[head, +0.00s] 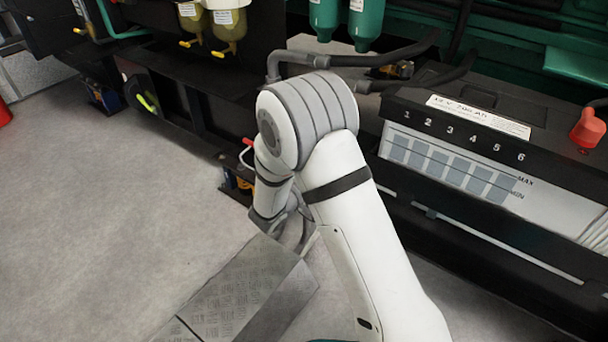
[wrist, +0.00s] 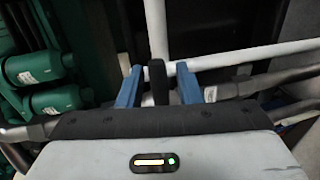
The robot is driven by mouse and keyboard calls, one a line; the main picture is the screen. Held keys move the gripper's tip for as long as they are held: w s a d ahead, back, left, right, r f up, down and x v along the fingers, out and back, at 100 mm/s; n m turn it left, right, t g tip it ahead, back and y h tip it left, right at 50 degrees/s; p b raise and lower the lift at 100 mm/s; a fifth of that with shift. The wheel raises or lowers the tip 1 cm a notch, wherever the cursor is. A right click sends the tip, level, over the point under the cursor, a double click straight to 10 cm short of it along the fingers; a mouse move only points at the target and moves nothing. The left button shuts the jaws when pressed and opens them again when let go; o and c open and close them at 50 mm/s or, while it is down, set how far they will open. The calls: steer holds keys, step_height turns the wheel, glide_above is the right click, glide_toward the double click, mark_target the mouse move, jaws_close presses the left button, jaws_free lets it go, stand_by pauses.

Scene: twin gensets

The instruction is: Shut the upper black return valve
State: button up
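The fingers stand apart, with a narrow gap visible on each side of the bar. I cannot tell how deep the bar sits between them. The valve body is hidden behind my gripper.
Pale pipes (wrist: 240,58) cross just beyond the fingers. Green canisters (wrist: 58,99) are at left in the wrist view. A battery (head: 455,165) and black hoses (head: 360,60) lie right of my arm. A red-handled fitting (head: 246,155) sits low. Floor (head: 110,230) is clear at left.

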steer(key=shift+s+a, duration=0.1)
steer(key=p+v, duration=0.2)
steer(key=v, duration=0.5)
steer(key=shift+s+p, duration=0.25)
steer(key=shift+p, duration=0.1)
steer(key=shift+r, duration=0.15)
steer(key=s+d+r+m+g+h+p, duration=0.1)
steer(key=s+d+r+m+g+p, duration=0.4)
steer(key=d+r+p, duration=0.7)
steer(key=s+d+r+m+g+h+p, duration=0.15)
steer(key=s+d+r+g+p, duration=0.4)
steer(key=r, duration=1.05)
steer(key=s+d+r+m+y+p, duration=0.1)
steer(key=s+r+y+p, duration=0.2)
steer(key=r+p, duration=0.3)
steer(key=s+d+r+m+y+p, duration=0.1)
steer(key=s+r+m+y+p, duration=0.1)
steer(key=s+r+y+p, duration=0.2)
steer(key=s+d+r+m+y+p, duration=0.1)
steer(key=s+r+m+y+p, duration=0.1)
steer(key=r+p, duration=0.8)
step_height(320, 180, up, 6)
steer(key=s+y, duration=0.1)
steer(key=s, duration=0.1)
steer(key=shift+s+d+y, duration=0.35)
steer(key=shift+s, duration=0.05)
